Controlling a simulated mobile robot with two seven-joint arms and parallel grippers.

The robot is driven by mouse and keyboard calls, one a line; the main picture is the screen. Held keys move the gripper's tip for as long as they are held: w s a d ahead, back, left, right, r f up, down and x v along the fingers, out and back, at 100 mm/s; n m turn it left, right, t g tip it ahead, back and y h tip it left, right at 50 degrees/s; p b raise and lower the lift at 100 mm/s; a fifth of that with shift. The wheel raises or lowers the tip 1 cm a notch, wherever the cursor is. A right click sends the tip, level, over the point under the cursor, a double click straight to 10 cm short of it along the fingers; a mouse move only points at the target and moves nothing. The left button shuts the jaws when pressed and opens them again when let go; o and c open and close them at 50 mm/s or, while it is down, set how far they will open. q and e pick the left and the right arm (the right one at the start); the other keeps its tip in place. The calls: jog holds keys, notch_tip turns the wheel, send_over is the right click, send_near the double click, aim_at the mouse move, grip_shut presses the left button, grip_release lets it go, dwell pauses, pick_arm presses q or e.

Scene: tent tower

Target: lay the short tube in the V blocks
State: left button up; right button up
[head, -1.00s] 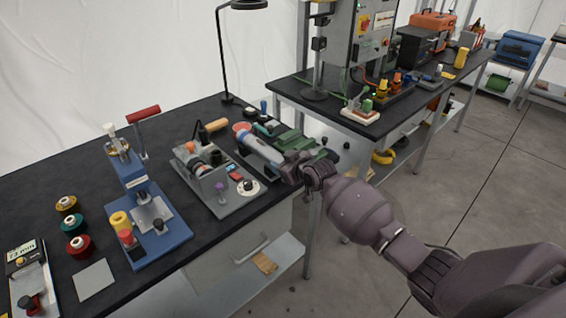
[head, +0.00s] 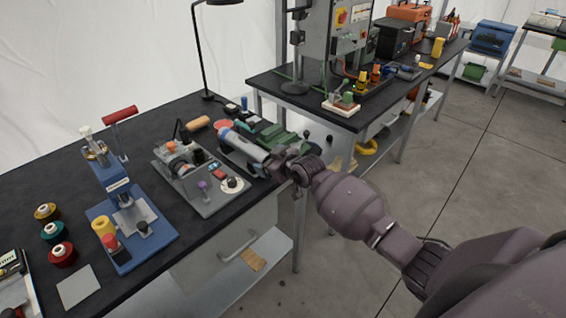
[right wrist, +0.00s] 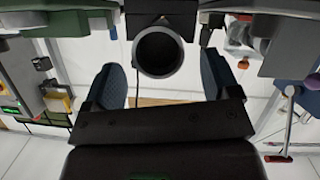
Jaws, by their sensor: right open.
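A short tube (head: 243,144), grey with a light blue part and a reddish far end, lies low over the bench beside a green fixture. My right gripper (head: 276,163) is at its near end. In the right wrist view the tube's open round end (right wrist: 160,53) faces me between the two spread fingers of my right gripper (right wrist: 160,68), with a gap on each side. A dark block shows behind the tube end. I cannot make out the V blocks clearly, nor whether the tube rests in them. My left gripper is out of view.
The green fixture (head: 273,136) stands close right of the tube. A grey instrument base (head: 208,200) with knobs stands to its left, then a blue press (head: 130,235) and spools. A second bench (head: 290,95) stands behind. Floor at right is open.

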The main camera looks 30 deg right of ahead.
jog(key=v, duration=0.8)
jog(key=shift+s+r, duration=0.2)
jog(key=shift+s, duration=0.1)
jog(key=shift+d+r, duration=0.1)
jog(key=s+f+m+h, duration=0.1)
jog(key=s+f, duration=0.4)
jog(key=s, duration=0.4)
jog(key=s+a+f+m+g+h, duration=0.1)
jog(key=s+f, duration=0.4)
jog(key=s, duration=0.5)
jog(key=s+f+m+h, duration=0.1)
jog(key=s+f+m, duration=0.1)
jog(key=s+f, duration=0.3)
jog(key=s, duration=0.4)
jog(key=shift+s+a+f+h, duration=0.15)
jog(key=shift+a+f+h, duration=0.15)
jog(key=shift+h, duration=0.1)
